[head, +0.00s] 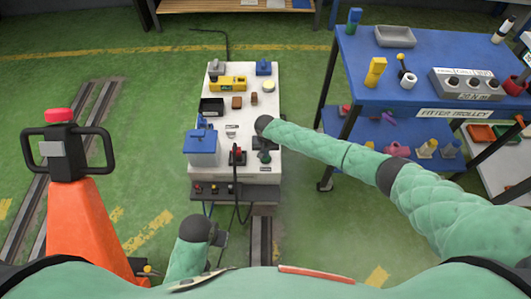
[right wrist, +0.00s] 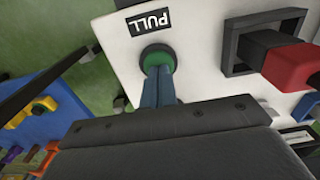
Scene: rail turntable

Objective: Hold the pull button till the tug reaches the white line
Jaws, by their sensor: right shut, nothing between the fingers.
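The green pull button (right wrist: 158,56) sits on the white panel below a black PULL label (right wrist: 147,20) in the right wrist view. My right gripper (right wrist: 160,72) is shut and empty, and its fingertips meet the button's face. In the head view my right gripper (head: 264,145) is over the near right part of the white-topped console (head: 215,135). I cannot tell how far the button is pressed. My left gripper (head: 221,238) is low in front of the console, and its fingers are too unclear to judge. I cannot make out the tug or the white line.
A red-handled switch (head: 238,155) stands left of the button. A blue box (head: 203,143) and a yellow unit (head: 228,83) are on the console. The blue fitter trolley (head: 365,45) stands right. An orange pallet truck (head: 85,225) stands left. Rails (head: 90,110) cross the green floor.

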